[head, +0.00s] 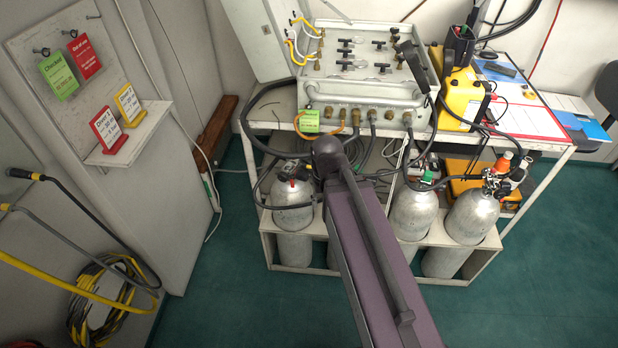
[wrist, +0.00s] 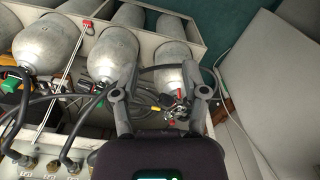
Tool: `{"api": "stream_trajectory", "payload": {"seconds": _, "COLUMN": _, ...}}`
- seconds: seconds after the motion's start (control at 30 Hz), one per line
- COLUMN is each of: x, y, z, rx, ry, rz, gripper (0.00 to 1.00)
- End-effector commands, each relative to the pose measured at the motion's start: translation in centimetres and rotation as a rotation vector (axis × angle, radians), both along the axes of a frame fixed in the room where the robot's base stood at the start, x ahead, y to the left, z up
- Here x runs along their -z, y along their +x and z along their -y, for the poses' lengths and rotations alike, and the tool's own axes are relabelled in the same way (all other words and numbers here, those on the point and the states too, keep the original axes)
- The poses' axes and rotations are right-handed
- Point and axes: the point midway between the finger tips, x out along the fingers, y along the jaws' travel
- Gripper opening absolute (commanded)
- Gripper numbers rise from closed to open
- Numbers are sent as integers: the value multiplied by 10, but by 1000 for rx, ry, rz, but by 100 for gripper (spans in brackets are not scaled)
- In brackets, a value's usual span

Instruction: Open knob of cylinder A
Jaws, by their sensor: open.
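In the wrist view my gripper (wrist: 161,76) is open, its two dark fingers spread with nothing held between them. Between and beyond the fingers is a silver cylinder (wrist: 170,78), with a valve bearing red parts (wrist: 179,98) at its end. In the head view the leftmost cylinder (head: 292,214) stands in the rack, a small red part (head: 292,182) on its dark valve. I cannot read a letter on any cylinder, so which one is A is unclear. My purple arm hides part of the rack, and my gripper is hidden in the head view.
More cylinders (head: 413,214) stand to the right in the white rack (head: 470,270). Black hoses (head: 255,125) hang around the valves below the air panel (head: 365,90). A grey-white cabinet side (wrist: 270,75) rises at the wrist view's right. Green floor is clear in front.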

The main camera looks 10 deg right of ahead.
Motion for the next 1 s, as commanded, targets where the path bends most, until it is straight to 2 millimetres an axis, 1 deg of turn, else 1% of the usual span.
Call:
{"api": "stream_trajectory", "payload": {"seconds": 0.07, "x": 0, "y": 0, "z": 0, "rx": 0, "ry": 0, "rz": 0, "gripper": 57}}
{"api": "stream_trajectory", "payload": {"seconds": 0.17, "x": 1, "y": 0, "z": 0, "rx": 1, "ry": 1, "rz": 0, "gripper": 84}}
{"api": "stream_trajectory", "payload": {"seconds": 0.2, "x": 2, "y": 0, "z": 0, "rx": 4, "ry": 3, "rz": 0, "gripper": 91}}
{"api": "stream_trajectory", "payload": {"seconds": 0.33, "x": 8, "y": 3, "z": -1, "rx": 29, "ry": 22, "rz": 3, "gripper": 91}}
{"api": "stream_trajectory", "payload": {"seconds": 0.47, "x": 22, "y": 9, "z": -5, "rx": 92, "ry": 64, "rz": 7, "gripper": 91}}
{"api": "stream_trajectory", "payload": {"seconds": 0.67, "x": 53, "y": 25, "z": -10, "rx": 254, "ry": 182, "rz": 8, "gripper": 91}}
{"api": "stream_trajectory", "payload": {"seconds": 0.8, "x": 76, "y": 40, "z": -13, "rx": 400, "ry": 290, "rz": 1, "gripper": 91}}
{"api": "stream_trajectory", "payload": {"seconds": 1.0, "x": 105, "y": 61, "z": -15, "rx": 612, "ry": 450, "rz": -28, "gripper": 91}}
